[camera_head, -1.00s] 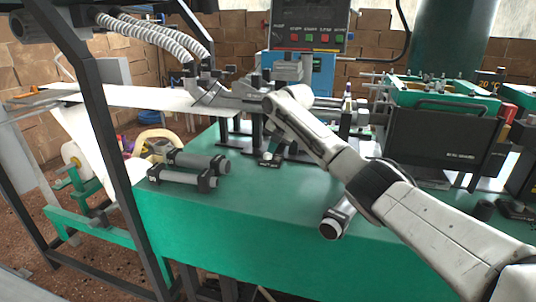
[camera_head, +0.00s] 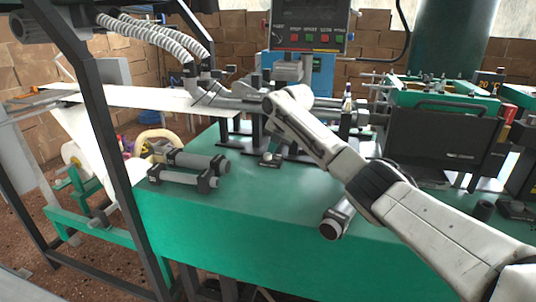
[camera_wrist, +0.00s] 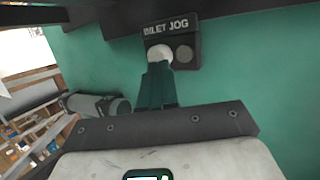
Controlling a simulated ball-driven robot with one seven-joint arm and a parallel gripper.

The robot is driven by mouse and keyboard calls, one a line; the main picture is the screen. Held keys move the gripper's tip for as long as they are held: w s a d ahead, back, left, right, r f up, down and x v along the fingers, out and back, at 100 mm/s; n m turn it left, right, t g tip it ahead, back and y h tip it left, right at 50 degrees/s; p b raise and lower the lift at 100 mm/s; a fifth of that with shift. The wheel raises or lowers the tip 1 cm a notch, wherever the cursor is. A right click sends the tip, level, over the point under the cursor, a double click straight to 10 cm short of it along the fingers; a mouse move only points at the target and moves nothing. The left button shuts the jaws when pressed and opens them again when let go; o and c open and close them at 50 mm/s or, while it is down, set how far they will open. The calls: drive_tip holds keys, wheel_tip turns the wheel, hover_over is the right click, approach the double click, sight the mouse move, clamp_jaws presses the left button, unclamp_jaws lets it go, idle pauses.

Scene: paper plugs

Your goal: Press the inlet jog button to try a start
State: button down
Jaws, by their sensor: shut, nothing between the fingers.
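The inlet jog box (camera_wrist: 170,43) is a dark block with white lettering "INLET JOG" in the wrist view, set on the green table. Its face carries a pale round button (camera_wrist: 160,51) on the left and a grey round one (camera_wrist: 185,54) on the right. My gripper (camera_wrist: 157,67) is shut and empty, its green fingers pointing at the pale button and overlapping its lower edge. I cannot tell whether the tips touch it. In the head view the small dark box (camera_head: 269,160) lies on the table below my wrist, with my fingers mostly hidden there.
Grey rollers (camera_head: 190,170) lie left of the box, and one shows in the wrist view (camera_wrist: 95,104). Another cylinder (camera_head: 337,220) lies under my forearm. A control panel (camera_head: 310,25) stands behind. The table's front left is clear.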

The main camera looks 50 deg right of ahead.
drive_tip(key=shift+f, duration=0.7)
drive_tip(key=shift+f, duration=0.2)
drive_tip(key=shift+f+p, duration=0.15)
drive_tip(key=shift+p, duration=0.2)
idle(0.8)
drive_tip(key=shift+r+p, duration=0.85)
drive_tip(key=shift+r, duration=0.2)
drive_tip(key=shift+r+p, duration=1.45)
drive_tip(key=shift+r, duration=0.05)
